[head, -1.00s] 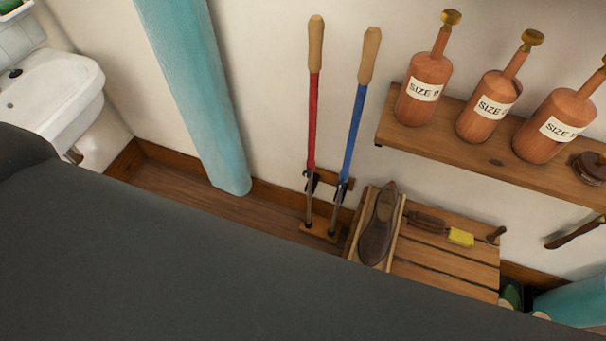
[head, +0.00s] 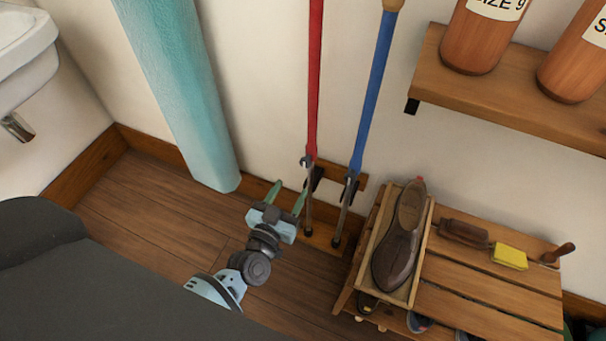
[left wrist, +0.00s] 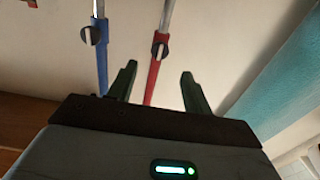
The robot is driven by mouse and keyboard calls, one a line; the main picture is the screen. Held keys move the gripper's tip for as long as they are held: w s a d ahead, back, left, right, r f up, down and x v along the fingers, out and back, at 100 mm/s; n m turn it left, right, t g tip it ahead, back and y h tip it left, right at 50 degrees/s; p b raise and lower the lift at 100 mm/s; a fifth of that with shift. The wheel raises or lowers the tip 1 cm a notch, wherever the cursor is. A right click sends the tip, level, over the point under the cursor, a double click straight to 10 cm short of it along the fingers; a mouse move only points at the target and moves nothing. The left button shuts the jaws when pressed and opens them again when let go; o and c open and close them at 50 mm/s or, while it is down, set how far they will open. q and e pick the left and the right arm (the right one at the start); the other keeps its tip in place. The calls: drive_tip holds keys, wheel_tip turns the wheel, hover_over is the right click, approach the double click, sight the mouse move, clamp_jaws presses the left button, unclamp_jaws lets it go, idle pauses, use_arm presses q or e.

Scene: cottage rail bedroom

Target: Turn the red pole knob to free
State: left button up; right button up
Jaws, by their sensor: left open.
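The red pole (head: 315,85) stands upright against the wall, its lower end in a wooden holder. Its knob (head: 307,162) sits low on the pole, where red meets bare metal. My left gripper (head: 288,192) is open, below and left of the knob. In the left wrist view, its fingers (left wrist: 158,72) point toward the red pole, which shows between them; the knob lies beyond the tips, with no contact visible. My right gripper is out of view.
A blue pole (head: 372,90) with its own knob (head: 350,180) stands close to the right. A slatted bench (head: 490,290) with a shoe (head: 400,235) is beyond it, below a shelf (head: 510,100). A teal post (head: 180,90) stands left. Floor (head: 150,210) is clear there.

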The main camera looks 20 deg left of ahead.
sight(304, 165)
use_arm(q)
drive_tip(key=shift+w+r, duration=0.1)
drive_tip(key=shift+w, duration=0.05)
drive_tip(key=shift+w+d+b, duration=0.1)
drive_tip(key=shift+w+b, duration=0.7)
drive_tip(key=shift+w, duration=3.05)
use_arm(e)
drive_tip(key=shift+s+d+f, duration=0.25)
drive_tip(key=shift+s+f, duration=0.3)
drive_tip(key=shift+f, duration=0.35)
use_arm(q)
drive_tip(key=c, duration=1)
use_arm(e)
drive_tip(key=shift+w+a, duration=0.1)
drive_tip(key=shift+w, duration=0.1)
